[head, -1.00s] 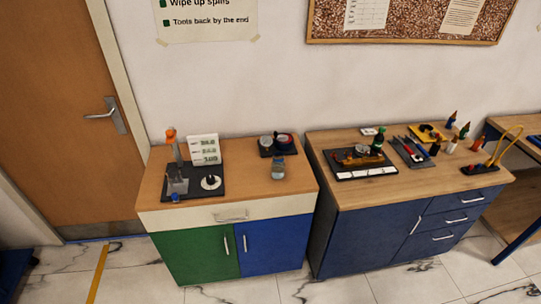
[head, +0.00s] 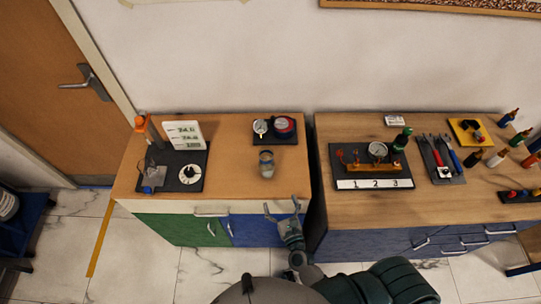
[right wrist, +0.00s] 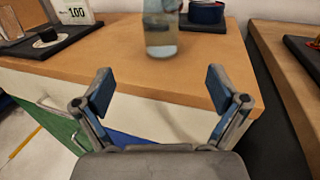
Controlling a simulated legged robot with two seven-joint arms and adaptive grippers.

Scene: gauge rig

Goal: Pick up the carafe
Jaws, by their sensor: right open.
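The carafe, a small clear vessel (head: 266,164) with liquid in its lower part, stands upright on the wooden top of the left cabinet (head: 225,180). In the right wrist view the carafe (right wrist: 161,38) is straight ahead, its top cut off by the frame edge. My right gripper (head: 283,208) is open and empty, in front of the cabinet's front edge, apart from the carafe. In the right wrist view its two blue-padded fingers (right wrist: 160,90) are spread wide, with the carafe beyond the gap between them. My left gripper is not in view.
Behind the carafe is a dark tray (head: 273,138) with round items. A dark board (head: 194,184) with a dial and a white display card stands at left. The right cabinet (head: 300,210) carries a gauge rig (head: 378,150) and tools. The top around the carafe is clear.

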